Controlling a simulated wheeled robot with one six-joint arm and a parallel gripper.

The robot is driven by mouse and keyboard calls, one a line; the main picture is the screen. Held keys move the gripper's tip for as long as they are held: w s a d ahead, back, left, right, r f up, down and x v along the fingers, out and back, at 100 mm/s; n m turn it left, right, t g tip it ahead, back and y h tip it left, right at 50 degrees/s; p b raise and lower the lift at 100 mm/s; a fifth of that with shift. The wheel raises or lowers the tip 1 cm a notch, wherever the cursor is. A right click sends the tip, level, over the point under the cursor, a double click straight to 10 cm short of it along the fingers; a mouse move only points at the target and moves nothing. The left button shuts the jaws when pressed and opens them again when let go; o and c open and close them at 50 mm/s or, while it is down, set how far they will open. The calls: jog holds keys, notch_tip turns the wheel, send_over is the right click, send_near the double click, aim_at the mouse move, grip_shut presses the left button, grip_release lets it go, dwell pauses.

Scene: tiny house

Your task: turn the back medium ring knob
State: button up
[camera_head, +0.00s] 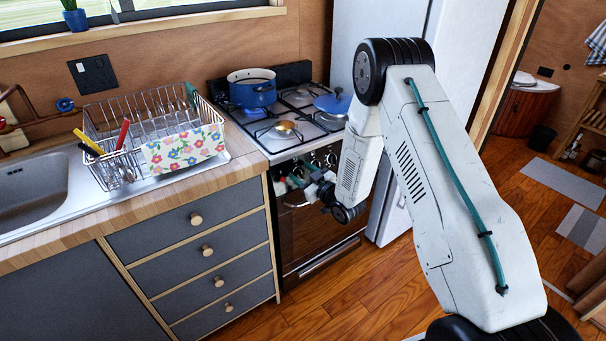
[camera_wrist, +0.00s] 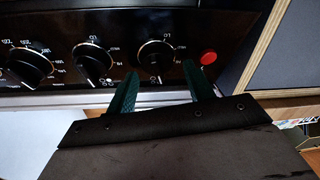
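The stove's black front panel shows a row of round black knobs with white markings, upside down in the wrist view. The labels are too small to tell which is the back medium ring knob. One knob (camera_wrist: 155,58) is nearest a red button (camera_wrist: 208,57). My gripper (camera_wrist: 160,70) is open with its teal fingers on either side of that knob, pointing at the panel. I cannot tell whether they touch it. In the camera_head view, my gripper (camera_head: 302,175) is at the left part of the stove's front and hides some knobs there.
A second knob (camera_wrist: 92,62) and a third knob (camera_wrist: 30,63) stand beside the first. Grey drawers (camera_head: 200,243) adjoin the stove's left side. The wooden floor in front is clear.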

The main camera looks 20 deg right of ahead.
jog(key=c, duration=0.9)
jog(key=shift+d+m+t+h, duration=0.1)
jog(key=shift+m+t+h, duration=0.4)
jog(key=shift+m, duration=1.4)
jog(key=o, duration=0.9)
jog(key=shift+o, duration=0.2)
jog(key=v, duration=0.7)
jog(key=shift+s, duration=0.35)
jog(key=shift+r, duration=0.15)
